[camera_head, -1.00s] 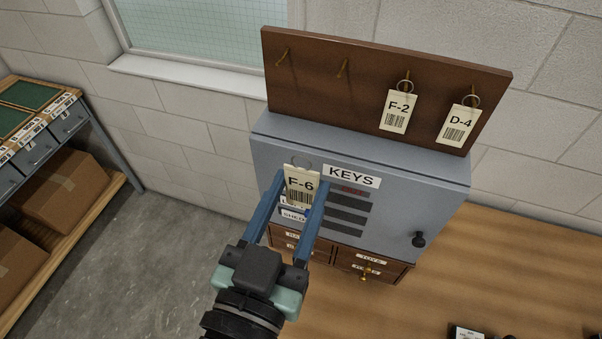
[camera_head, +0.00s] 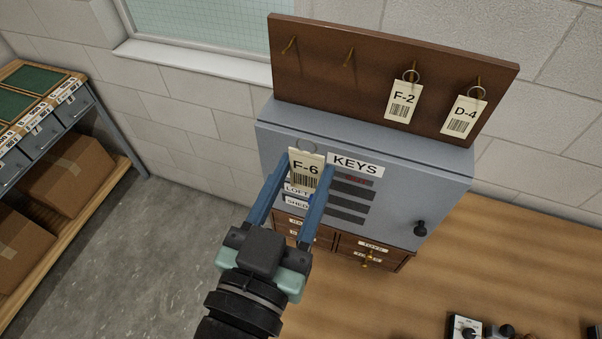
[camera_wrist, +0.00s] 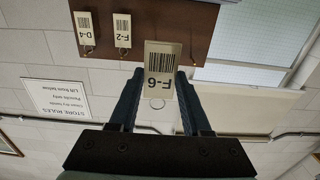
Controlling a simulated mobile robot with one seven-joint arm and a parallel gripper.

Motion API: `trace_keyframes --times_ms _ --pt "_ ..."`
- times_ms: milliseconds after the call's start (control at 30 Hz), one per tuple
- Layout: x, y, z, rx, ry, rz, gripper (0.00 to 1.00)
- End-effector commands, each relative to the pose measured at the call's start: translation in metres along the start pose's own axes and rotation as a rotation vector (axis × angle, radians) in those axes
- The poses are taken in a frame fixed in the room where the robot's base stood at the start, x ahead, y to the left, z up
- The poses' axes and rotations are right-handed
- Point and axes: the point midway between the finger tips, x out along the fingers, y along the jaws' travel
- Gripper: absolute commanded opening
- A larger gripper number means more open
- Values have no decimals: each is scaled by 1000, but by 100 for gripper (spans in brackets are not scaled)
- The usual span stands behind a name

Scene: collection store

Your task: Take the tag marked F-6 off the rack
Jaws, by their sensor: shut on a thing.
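The cream tag marked F-6 (camera_head: 305,171) is between the fingertips of my gripper (camera_head: 308,172), with its ring at the top. My gripper is shut on it and holds it in front of the grey key cabinet, apart from the rack. In the wrist view the F-6 tag (camera_wrist: 160,70) is between the two blue fingers. The brown rack (camera_head: 330,85) is above the cabinet. Its two left hooks are bare. Tags F-2 (camera_head: 403,102) and D-4 (camera_head: 464,117) hang on its two right hooks.
The grey cabinet (camera_head: 400,185) marked KEYS stands on a wooden surface (camera_head: 390,300), above small labelled drawers (camera_head: 372,247). A shelf with cardboard boxes (camera_head: 70,172) is at the left. A small dark device (camera_head: 465,328) is at the bottom right. Grey floor is clear between shelf and cabinet.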

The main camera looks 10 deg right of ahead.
Motion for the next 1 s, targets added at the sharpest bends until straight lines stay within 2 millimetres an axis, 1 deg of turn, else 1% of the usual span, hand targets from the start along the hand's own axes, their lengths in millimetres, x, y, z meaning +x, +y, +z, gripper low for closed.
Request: trace_keyframes --times_ms 1000 --pt "-28 0 -2 -1 -1 -1 0"
